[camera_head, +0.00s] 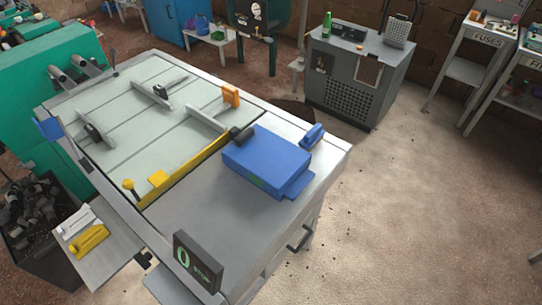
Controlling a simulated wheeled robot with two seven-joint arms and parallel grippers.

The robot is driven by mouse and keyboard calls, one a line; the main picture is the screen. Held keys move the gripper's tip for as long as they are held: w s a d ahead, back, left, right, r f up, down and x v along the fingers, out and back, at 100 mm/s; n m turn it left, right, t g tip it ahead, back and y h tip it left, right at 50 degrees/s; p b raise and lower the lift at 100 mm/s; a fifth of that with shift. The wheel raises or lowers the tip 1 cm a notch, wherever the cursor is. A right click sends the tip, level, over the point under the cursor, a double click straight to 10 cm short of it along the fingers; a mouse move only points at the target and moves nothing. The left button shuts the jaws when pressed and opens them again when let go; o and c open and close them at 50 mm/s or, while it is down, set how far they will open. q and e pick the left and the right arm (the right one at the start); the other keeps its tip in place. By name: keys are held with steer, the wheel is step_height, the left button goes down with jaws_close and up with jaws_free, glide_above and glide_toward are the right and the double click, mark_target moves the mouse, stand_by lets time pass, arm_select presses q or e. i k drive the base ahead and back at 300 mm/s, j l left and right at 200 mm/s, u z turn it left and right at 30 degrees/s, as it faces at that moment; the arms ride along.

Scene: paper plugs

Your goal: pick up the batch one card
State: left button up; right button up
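I cannot make out a card marked batch one in the head view. A small side shelf (113,258) at the lower left holds a white piece (78,222) and a yellow piece (89,240); any writing on them is too small to read. A dark panel (197,265) with a green 0 and smaller lettering, seemingly STOP, stands at the table's near edge. Neither my left nor my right gripper is in view.
A grey machine table (185,215) carries a blue box (265,160), a yellow rail (190,168) and several clamps. A dark bin (40,215) of scrap stands left. A grey cabinet (355,80) and a FUSES shelf (485,40) stand behind. Floor at right is clear.

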mark_target(76, 222)
steer(key=u, duration=1.7)
steer(key=z, duration=0.85)
steer(key=j+z, duration=1.25)
